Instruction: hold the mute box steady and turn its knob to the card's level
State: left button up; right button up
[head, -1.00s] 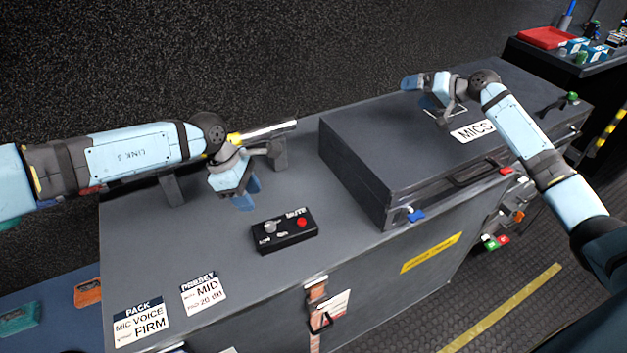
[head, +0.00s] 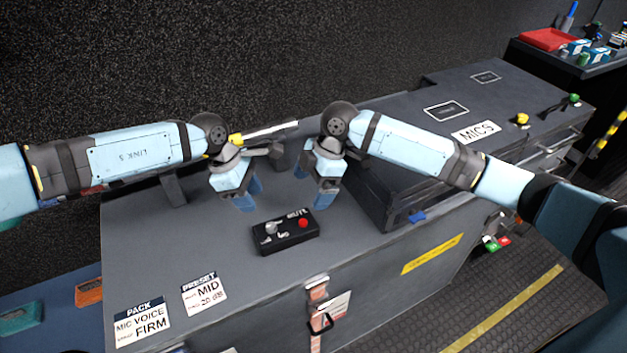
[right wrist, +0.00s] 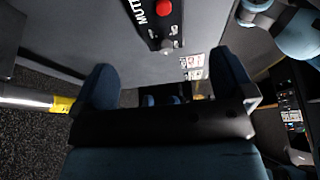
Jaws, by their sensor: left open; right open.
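The mute box (head: 287,239) is a small black box lying on the grey case top in the head view. It has a grey knob (head: 270,228), a red button (head: 303,223) and white lettering. It also shows at the top of the right wrist view (right wrist: 158,22). My left gripper (head: 246,200) is open just behind the box's left part, apart from it. My right gripper (head: 324,196) is open and empty, behind and right of the box, apart from it. The preset card (head: 204,292) reads MID, with 20 dB below. The pack card (head: 141,317) reads MIC VOICE, FIRM.
A metal bar with a yellow band (head: 265,132) lies behind my grippers. The case top in front of the box is clear.

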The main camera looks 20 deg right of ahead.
aim_at(294, 224)
jog(key=x, duration=1.3)
jog(key=shift+c, duration=0.2)
